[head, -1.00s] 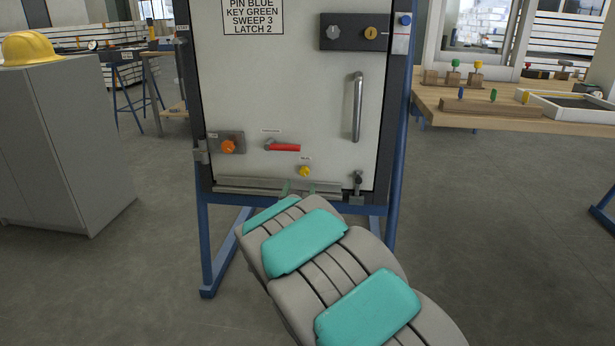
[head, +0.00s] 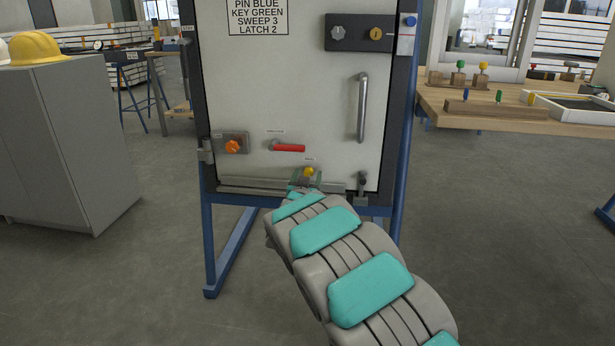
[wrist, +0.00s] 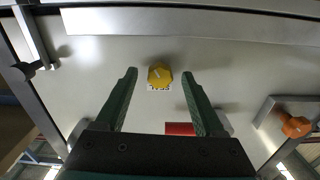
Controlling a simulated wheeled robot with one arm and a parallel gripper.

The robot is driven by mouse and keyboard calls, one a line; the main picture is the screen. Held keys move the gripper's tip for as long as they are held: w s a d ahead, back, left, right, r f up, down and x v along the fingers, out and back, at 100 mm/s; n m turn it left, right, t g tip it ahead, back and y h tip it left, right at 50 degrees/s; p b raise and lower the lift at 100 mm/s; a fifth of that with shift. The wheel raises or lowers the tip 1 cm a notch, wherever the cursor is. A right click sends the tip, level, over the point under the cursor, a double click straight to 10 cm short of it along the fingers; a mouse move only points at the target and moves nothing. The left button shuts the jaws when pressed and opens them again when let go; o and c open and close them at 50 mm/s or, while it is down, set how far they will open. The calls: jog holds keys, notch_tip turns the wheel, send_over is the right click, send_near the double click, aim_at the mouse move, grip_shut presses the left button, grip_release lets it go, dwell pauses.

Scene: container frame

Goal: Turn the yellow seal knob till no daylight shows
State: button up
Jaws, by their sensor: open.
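The yellow seal knob (head: 309,171) sits low on the pale door panel (head: 290,95). In the wrist view the knob (wrist: 160,75) is a yellow disc with a pale pointer line and a small marked label beside it. My gripper (wrist: 159,73) is open, with one green finger on each side of the knob and a clear gap on both sides. In the head view my gripper (head: 306,181) is at the knob, partly covering the area below it. A grey strip (head: 250,185) runs along the door's bottom edge; I cannot tell whether daylight shows there.
A red lever (head: 289,148) and an orange knob (head: 233,146) are on the panel to the left. A vertical handle (head: 361,107) is at right, above a small latch (head: 362,184). A wooden bench (head: 500,115) stands right, a grey cabinet (head: 65,140) left.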

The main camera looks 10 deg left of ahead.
jog(key=shift+c, duration=0.2)
grip_shut()
dwell(0.3)
jog(key=shift+f+m+b, duration=0.15)
jog(key=shift+m+b, duration=1.15)
jog(key=shift+m, duration=0.5)
jog(key=shift+o, duration=0.2)
grip_release()
jog(key=shift+s+r, duration=0.1)
jog(key=shift+r, duration=0.1)
